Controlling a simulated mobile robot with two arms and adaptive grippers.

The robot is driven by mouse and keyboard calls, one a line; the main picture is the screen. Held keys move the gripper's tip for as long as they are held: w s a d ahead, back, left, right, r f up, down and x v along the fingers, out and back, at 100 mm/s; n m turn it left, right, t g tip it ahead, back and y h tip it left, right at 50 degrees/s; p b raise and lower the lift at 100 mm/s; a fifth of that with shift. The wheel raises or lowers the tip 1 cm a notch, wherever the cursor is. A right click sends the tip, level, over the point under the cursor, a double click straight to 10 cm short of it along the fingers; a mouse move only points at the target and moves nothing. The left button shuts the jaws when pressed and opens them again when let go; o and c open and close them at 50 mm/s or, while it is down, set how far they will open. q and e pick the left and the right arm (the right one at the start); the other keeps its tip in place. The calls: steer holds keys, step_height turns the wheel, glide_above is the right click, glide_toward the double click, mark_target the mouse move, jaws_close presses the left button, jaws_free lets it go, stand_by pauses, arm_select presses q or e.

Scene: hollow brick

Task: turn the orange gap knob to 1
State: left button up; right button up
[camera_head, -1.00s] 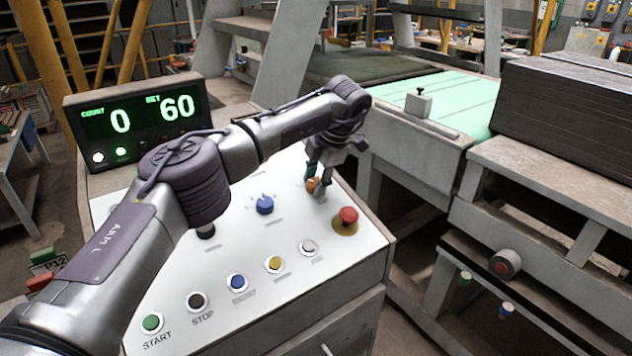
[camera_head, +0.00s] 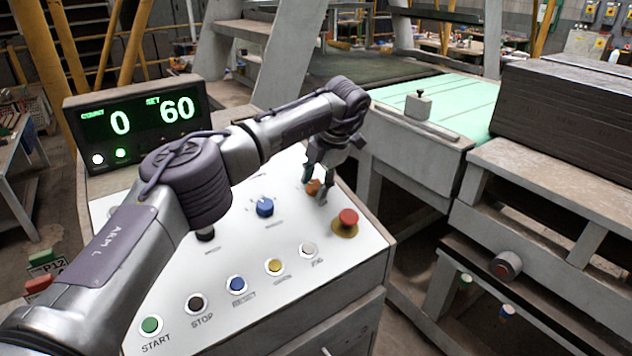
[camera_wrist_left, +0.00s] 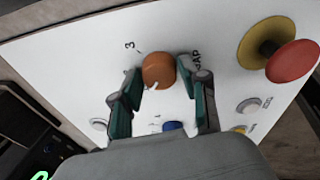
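The orange gap knob (camera_head: 313,187) is on the white sloping panel (camera_head: 225,262), near its far right corner. My left gripper (camera_head: 315,190) is over it, with a finger on either side. In the left wrist view the knob (camera_wrist_left: 158,70) shows between the two green-padded fingertips (camera_wrist_left: 160,76), with narrow gaps at its sides, so the fingers look open. The knob's pale mark points to the lower left of that view. A printed "3" is left above the knob and part of "GAP" is to its right; the "1" cannot be made out. My right gripper is out of view.
A red mushroom button (camera_head: 348,217) on a yellow base is close to the right of the knob. A blue knob (camera_head: 265,207) is to its left. Several push buttons, including START (camera_head: 151,324), line the front edge. A display (camera_head: 138,118) reads 0 and 60.

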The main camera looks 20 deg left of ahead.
arm_select(q)
steer(key=shift+o, duration=0.9)
steer(key=shift+r, duration=0.15)
steer(key=v, duration=1.1)
steer(key=shift+r, duration=0.35)
steer(key=shift+d+f, duration=0.1)
steer(key=shift+d, duration=0.05)
